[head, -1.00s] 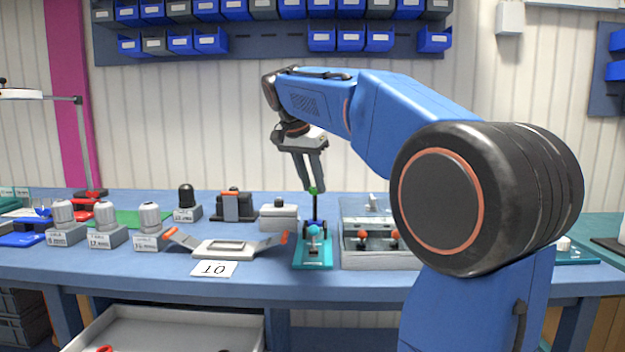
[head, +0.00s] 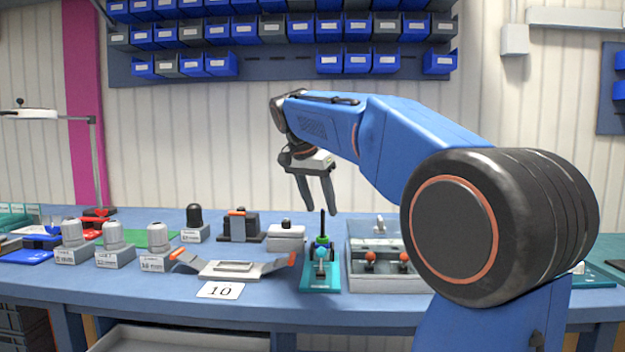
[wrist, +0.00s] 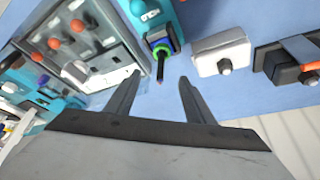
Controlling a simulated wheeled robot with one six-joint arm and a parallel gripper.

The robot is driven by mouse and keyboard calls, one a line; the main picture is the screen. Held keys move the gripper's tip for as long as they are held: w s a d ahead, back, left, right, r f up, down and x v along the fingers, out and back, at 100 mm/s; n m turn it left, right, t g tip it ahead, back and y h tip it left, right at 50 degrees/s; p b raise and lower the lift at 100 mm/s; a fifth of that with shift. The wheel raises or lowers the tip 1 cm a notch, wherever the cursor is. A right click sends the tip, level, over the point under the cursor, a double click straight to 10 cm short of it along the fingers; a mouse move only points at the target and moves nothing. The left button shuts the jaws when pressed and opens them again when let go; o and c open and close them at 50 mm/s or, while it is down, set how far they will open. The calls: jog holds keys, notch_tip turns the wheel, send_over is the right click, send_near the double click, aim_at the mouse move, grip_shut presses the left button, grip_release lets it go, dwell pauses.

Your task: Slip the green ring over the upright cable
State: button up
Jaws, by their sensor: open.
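The green ring (head: 322,241) sits low around the black upright cable (head: 323,224), just above the teal holder (head: 320,278) on the bench. In the wrist view the green ring (wrist: 174,44) also encircles the cable (wrist: 160,74) near its foot. My gripper (head: 321,212) is open and empty, above the ring near the cable's upper end. In the wrist view the two fingers of my gripper (wrist: 158,77) stand apart, with the cable tip between them. The ring is clear of both fingers.
A grey box with red knobs (head: 385,278) stands right of the holder. A small white box (head: 287,238) and a grey tray with orange-ended arms (head: 232,268) stand to the left. Blue bins (head: 358,60) hang on the wall behind.

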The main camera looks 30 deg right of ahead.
jog(key=v, duration=1.6)
jog(key=shift+a+r, duration=0.15)
jog(key=shift+r, duration=0.15)
jog(key=shift+s, duration=0.15)
